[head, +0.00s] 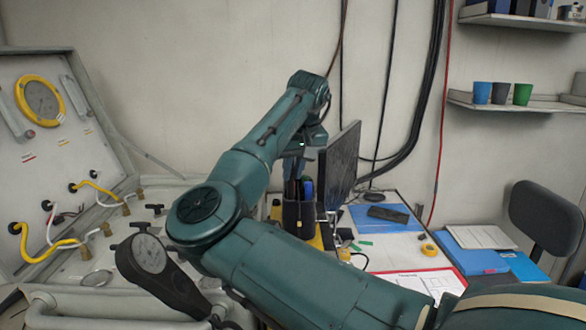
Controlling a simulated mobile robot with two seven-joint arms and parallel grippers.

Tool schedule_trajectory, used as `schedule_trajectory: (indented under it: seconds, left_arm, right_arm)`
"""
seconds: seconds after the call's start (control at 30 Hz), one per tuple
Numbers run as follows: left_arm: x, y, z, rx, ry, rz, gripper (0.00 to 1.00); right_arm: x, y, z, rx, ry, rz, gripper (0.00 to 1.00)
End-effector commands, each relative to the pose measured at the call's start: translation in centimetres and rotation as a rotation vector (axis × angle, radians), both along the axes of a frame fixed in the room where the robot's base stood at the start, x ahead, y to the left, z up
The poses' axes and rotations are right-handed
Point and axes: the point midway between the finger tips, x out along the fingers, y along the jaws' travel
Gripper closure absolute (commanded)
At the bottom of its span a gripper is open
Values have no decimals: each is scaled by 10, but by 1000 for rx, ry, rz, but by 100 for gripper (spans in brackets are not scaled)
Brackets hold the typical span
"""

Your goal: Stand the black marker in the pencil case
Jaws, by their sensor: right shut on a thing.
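The pencil case (299,218) is a dark upright holder on the desk, left of the monitor. Dark slim items and a blue one (308,188) show at its mouth. My right gripper (298,160) points down right above the case and is shut on a dark slim thing, which looks like the black marker (292,184). The marker is upright, with its lower end at or inside the case mouth; I cannot tell how deep. My forearm hides part of the case's surroundings. My left gripper is not in view.
A dark monitor (341,165) stands close on the right of the case. The desk also holds a black phone (388,214), a yellow tape roll (428,250) and a red-edged sheet (420,281). The air panel (60,130) with hoses is at left.

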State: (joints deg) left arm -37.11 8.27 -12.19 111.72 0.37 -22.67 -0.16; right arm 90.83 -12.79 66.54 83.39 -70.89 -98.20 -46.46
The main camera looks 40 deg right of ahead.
Motion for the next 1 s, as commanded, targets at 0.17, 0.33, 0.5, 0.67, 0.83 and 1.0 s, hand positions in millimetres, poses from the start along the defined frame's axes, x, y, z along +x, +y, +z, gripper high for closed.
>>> schedule_trajectory:
  seconds: [0.17, 0.33, 0.5, 0.67, 0.83, 1.0]
  left_arm:
    - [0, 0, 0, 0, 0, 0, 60]
    - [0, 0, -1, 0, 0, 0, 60]
    - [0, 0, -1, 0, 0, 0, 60]
    - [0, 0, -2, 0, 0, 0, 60]
    - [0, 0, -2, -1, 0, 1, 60]
    - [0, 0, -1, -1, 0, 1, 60]
  right_arm:
    - [0, 0, -3, -1, 0, 0, 100]
    - [0, 0, -8, -1, 1, 0, 100]
    - [0, 0, -12, 0, 0, 0, 100]
    - [0, 0, -14, 0, -1, 0, 100]
    - [0, 0, -14, 0, 0, 0, 100]
    - [0, 0, -14, 0, 0, 0, 100]
